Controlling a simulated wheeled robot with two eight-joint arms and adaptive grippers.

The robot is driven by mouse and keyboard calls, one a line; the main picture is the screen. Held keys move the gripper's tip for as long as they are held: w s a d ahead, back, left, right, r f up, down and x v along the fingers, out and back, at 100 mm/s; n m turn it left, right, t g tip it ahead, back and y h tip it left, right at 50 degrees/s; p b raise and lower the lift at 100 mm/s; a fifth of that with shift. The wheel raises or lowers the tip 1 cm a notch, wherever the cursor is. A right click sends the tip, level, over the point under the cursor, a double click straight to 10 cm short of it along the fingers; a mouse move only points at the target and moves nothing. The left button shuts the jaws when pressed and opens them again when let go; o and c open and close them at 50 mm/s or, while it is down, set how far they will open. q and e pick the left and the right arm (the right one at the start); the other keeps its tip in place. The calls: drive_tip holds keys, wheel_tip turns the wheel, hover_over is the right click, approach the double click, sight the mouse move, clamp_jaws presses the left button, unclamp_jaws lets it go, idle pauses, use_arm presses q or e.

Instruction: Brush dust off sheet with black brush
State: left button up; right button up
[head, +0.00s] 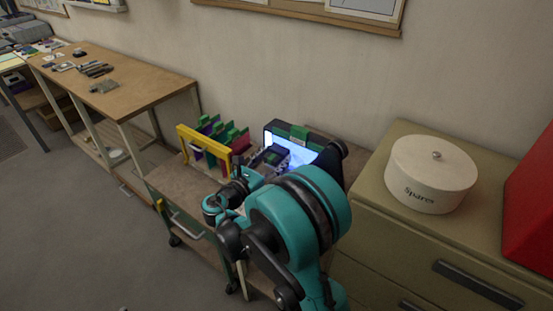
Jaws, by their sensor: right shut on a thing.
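My right gripper (266,163) is over the cart, in front of a lit panel. It is shut on a small dark thing, which I take to be the black brush; its shape is mostly hidden by the gripper and arm. The glass sheet seems to be at the bright bluish-white lit area (283,139) inside a dark-framed stand with a green clip at its top. The gripper is close in front of it; I cannot tell whether the brush touches it. Dust is too small to see. My left gripper is out of view.
A yellow-framed rack (186,131) with green and purple pieces stands left on the cart (164,182). A tan drawer cabinet (391,173) at right bears a white "Spares" tin (430,178) and a red box (531,205). A wooden table (140,88) with small items is at left.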

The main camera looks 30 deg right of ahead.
sight(294, 155)
drive_tip(key=shift+s+d+r, duration=0.1)
drive_tip(key=shift+s+d, duration=0.2)
drive_tip(key=shift+s, duration=0.35)
drive_tip(key=shift+s+d+f, duration=0.1)
drive_tip(key=shift+s+d, duration=0.15)
drive_tip(key=shift+s, duration=0.4)
drive_tip(key=shift+s+d+r, duration=0.1)
drive_tip(key=shift+s+d, duration=0.2)
drive_tip(key=shift+s, duration=0.35)
drive_tip(key=shift+s+d+b, duration=0.15)
drive_tip(key=shift+s+d, duration=0.3)
drive_tip(key=shift+s, duration=0.65)
drive_tip(key=shift+s+d+b, duration=0.1)
drive_tip(key=shift+s+d, duration=0.35)
drive_tip(key=shift+s, duration=0.65)
drive_tip(key=shift+s+d+b, duration=0.15)
drive_tip(key=shift+s+d, duration=0.3)
drive_tip(key=shift+s, duration=0.65)
drive_tip(key=shift+w+a, duration=0.7)
drive_tip(key=shift+w, duration=1.05)
drive_tip(key=shift+w+a, duration=0.7)
drive_tip(key=shift+w, duration=1.1)
drive_tip(key=shift+w+a, duration=0.7)
drive_tip(key=shift+w, duration=1.05)
drive_tip(key=shift+s+a, duration=0.15)
drive_tip(key=shift+a, duration=0.4)
drive_tip(key=shift+v, duration=2.4)
drive_tip(key=shift+s+a, duration=0.1)
drive_tip(key=shift+s, duration=0.05)
